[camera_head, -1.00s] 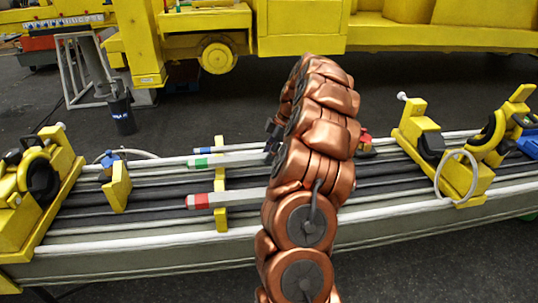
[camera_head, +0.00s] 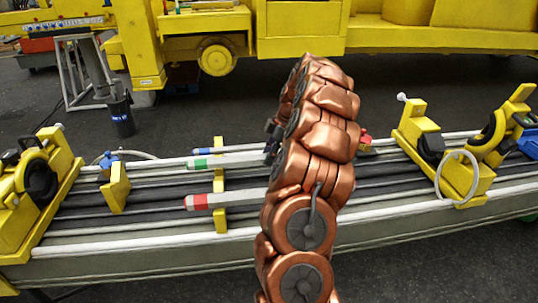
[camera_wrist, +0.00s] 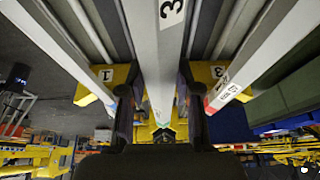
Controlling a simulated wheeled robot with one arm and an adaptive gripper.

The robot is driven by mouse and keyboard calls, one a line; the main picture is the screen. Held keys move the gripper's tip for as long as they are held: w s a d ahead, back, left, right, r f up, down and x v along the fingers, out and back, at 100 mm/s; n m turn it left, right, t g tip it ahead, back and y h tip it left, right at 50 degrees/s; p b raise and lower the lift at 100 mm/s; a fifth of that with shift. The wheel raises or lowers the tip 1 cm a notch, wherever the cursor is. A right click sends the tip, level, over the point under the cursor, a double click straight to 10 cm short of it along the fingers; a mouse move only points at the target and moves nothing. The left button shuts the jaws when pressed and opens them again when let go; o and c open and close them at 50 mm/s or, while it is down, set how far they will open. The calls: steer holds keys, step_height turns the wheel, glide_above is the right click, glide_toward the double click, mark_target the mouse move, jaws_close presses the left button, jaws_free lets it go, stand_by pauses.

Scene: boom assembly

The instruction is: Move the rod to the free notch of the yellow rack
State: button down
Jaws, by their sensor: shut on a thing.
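Three pale grey rods lie side by side along the bench. In the head view their ends are blue (camera_head: 203,151), green (camera_head: 200,164) and red (camera_head: 200,202). In the wrist view my gripper (camera_wrist: 160,112) has its dark fingers on both sides of the middle, green-ended rod (camera_wrist: 168,70), marked "3", and is shut on it. A blue-tipped rod (camera_wrist: 62,48) is to its left and a red-tipped rod (camera_wrist: 262,50) to its right. The yellow rack (camera_head: 220,184) crosses beneath; its labels "1" and "3" show in the wrist view (camera_wrist: 107,74). Its middle is hidden by the held rod.
Yellow clamp fixtures stand on the bench at left (camera_head: 65,152) and right (camera_head: 420,125). A small yellow bracket (camera_head: 117,188) stands left of the rod ends. My copper arm hides much of the bench's middle. Yellow machinery (camera_head: 300,28) stands behind.

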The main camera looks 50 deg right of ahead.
steer(key=shift+f+b, duration=1.6)
steer(key=shift+b, duration=0.1)
steer(key=c, duration=0.7)
jaws_free()
steer(key=shift+r, duration=0.1)
steer(key=shift+v, duration=5.9)
steer(key=shift+s, duration=0.1)
